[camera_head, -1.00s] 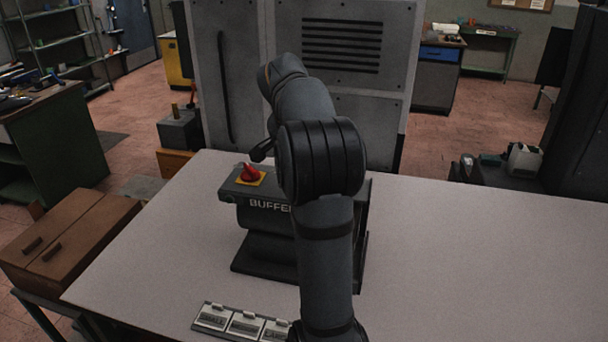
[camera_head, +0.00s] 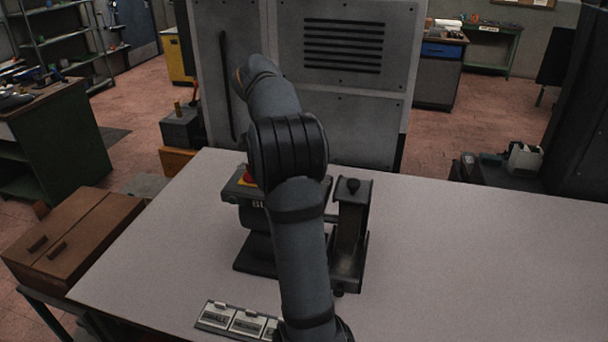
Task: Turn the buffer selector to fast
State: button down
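My arm reaches over the unit from the front. My gripper is not visible; the arm hides that area.
A row of labelled plates (camera_head: 232,319) lies at the table's front. The table (camera_head: 470,260) is bare on the right. A grey cabinet (camera_head: 350,110) stands behind.

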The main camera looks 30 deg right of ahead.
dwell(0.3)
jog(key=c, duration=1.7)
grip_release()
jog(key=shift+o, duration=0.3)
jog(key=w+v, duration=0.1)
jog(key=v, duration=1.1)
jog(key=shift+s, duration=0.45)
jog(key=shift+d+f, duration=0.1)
